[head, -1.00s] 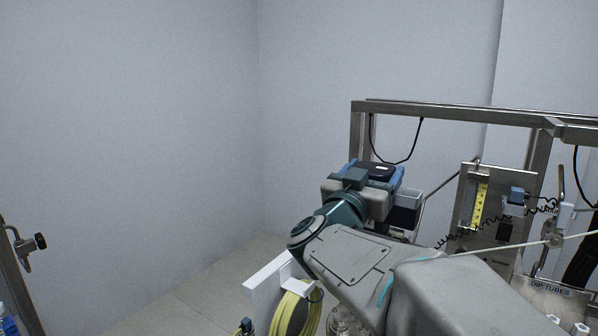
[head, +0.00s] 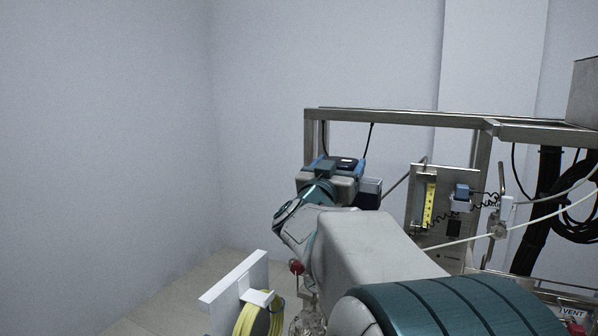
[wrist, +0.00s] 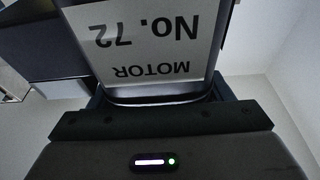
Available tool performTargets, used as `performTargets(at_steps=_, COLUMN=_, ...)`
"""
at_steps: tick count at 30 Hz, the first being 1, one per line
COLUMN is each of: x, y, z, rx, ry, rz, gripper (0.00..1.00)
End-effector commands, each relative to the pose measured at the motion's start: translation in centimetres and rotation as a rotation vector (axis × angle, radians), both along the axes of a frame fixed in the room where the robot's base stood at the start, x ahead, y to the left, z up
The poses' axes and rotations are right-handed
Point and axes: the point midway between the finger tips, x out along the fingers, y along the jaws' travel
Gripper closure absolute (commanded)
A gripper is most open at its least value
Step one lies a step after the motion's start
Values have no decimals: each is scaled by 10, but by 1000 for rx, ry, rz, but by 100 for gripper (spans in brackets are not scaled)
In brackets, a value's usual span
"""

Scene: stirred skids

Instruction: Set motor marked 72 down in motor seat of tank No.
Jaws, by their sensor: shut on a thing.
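The motor marked 72 fills the upper middle of the wrist view; its pale label (wrist: 150,40) reads "MOTOR No. 72" upside down. My gripper (wrist: 158,98) is shut on it. In the head view my gripper (head: 358,172) is at the far end of my outstretched arm, held up before the left end of a steel frame. A dark box with a pale top (head: 368,192) shows just beyond the gripper; I cannot tell whether it is the motor. My wrist hides much of that spot. No tank or motor seat can be made out.
The steel frame (head: 400,117) spans the right side, with a panel bearing a yellow scale (head: 429,205), coiled cord and hoses. A white bracket (head: 235,280) with a yellow hose coil (head: 258,318) stands below my arm. Bare wall and floor lie left.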

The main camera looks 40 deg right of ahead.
Motion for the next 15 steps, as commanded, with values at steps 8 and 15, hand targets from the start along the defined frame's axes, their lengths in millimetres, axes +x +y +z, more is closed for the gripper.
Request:
performTargets(at_steps=8, x=12, y=-25, z=3, rx=-8, ry=-5, rz=-4, gripper=89)
performTargets(at_steps=15, x=18, y=-38, z=-9, rx=-5, ry=-5, rz=-3, gripper=89)
